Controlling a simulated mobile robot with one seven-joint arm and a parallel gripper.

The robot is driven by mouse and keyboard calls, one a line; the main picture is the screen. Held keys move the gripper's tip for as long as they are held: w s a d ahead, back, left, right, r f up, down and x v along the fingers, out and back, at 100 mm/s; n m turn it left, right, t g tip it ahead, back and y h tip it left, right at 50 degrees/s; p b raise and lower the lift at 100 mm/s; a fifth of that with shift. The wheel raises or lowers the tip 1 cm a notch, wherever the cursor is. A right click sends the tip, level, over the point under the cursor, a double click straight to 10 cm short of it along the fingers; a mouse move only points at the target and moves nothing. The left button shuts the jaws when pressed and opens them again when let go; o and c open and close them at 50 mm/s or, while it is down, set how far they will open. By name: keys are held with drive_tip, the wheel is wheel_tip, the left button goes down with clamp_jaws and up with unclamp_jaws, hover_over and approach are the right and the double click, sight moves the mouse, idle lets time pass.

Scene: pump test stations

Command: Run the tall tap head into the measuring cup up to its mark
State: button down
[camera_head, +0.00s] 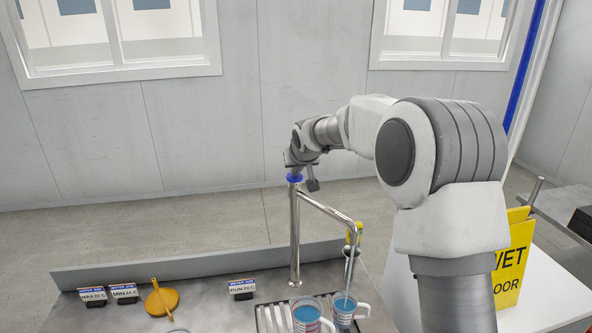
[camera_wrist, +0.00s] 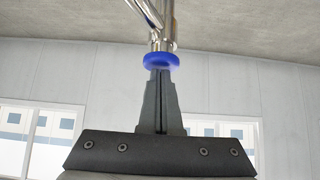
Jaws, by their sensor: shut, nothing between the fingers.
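The tall chrome tap (camera_head: 295,235) rises from the grey worktop with a blue ring (camera_head: 294,178) at its top. Its spout (camera_head: 328,211) runs right and bends down over the right cup (camera_head: 344,319). A thin pale line, perhaps water, runs from the spout end into that cup. A second cup (camera_head: 307,323) stands close on its left; both hold blue liquid. Which is the measuring cup, and its mark, I cannot make out. My gripper (camera_wrist: 160,73) is shut and empty, fingertips at the blue ring (camera_wrist: 161,60), seemingly touching it.
The cups stand on a slatted drain grid (camera_head: 268,318). Small labelled signs (camera_head: 124,292) and (camera_head: 242,288) and an orange round object with a handle (camera_head: 161,300) lie on the worktop to the left. A yellow wet floor sign (camera_head: 511,262) stands at right.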

sight(296, 178)
drive_tip(key=shift+s+f, duration=0.15)
drive_tip(key=shift+f, duration=0.25)
wheel_tip(296, 178, up, 5)
drive_tip(key=p, duration=0.2)
drive_tip(key=shift+r+p, duration=0.2)
drive_tip(key=shift+p, duration=0.2)
drive_tip(key=b+v, duration=0.2)
drive_tip(key=v, duration=0.7)
drive_tip(key=shift+s, duration=0.25)
